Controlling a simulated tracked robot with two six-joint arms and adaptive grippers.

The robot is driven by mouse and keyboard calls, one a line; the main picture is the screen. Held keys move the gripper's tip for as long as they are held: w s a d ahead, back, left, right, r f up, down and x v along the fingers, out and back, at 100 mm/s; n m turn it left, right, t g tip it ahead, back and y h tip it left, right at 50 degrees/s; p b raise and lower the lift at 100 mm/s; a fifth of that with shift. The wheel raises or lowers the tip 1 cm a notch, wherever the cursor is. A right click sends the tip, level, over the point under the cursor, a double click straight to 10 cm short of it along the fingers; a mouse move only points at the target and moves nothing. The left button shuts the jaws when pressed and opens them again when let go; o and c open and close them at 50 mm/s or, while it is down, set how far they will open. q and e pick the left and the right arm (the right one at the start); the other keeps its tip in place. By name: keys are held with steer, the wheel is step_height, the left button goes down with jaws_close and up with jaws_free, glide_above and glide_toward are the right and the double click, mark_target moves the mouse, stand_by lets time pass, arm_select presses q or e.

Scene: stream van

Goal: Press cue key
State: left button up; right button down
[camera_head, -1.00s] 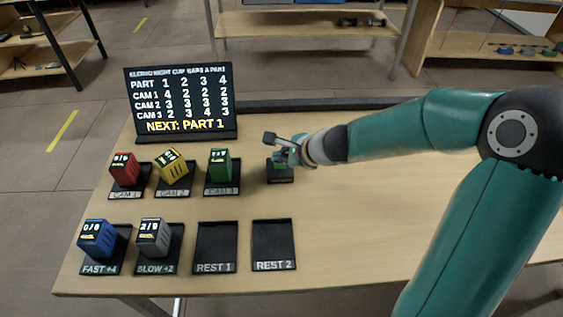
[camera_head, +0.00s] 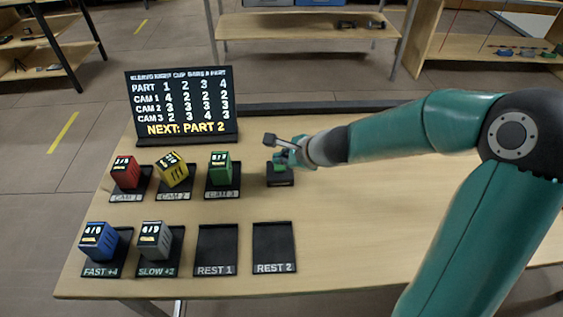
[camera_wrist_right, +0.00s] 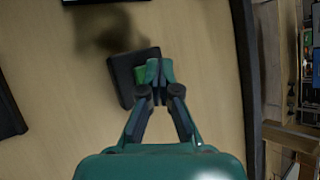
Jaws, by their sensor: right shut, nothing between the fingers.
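The cue key is a green button (camera_wrist_right: 140,74) on a black base (camera_head: 281,180), on the table right of the green cube. My right gripper (camera_head: 284,158) is shut and empty, just over the key. In the right wrist view its closed fingertips (camera_wrist_right: 159,70) overlap the button's edge; I cannot tell if they touch it. The black sign (camera_head: 181,104) reads "NEXT: PART 2" under a table of numbers for CAM 1 to CAM 3. My left gripper is not in view.
Red (camera_head: 125,172), yellow (camera_head: 173,170) and green (camera_head: 220,168) cubes sit on the CAM pads. Blue (camera_head: 98,240) and grey (camera_head: 154,239) cubes sit on FAST +4 and SLOW +2. REST 1 (camera_head: 216,245) and REST 2 (camera_head: 274,243) pads are empty. The right table area is clear.

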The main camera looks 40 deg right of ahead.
mark_target(281, 166)
steer(key=shift+r, duration=0.35)
steer(key=shift+r, duration=0.1)
step_height(281, 166, up, 5)
steer(key=p, duration=0.5)
stand_by(0.7)
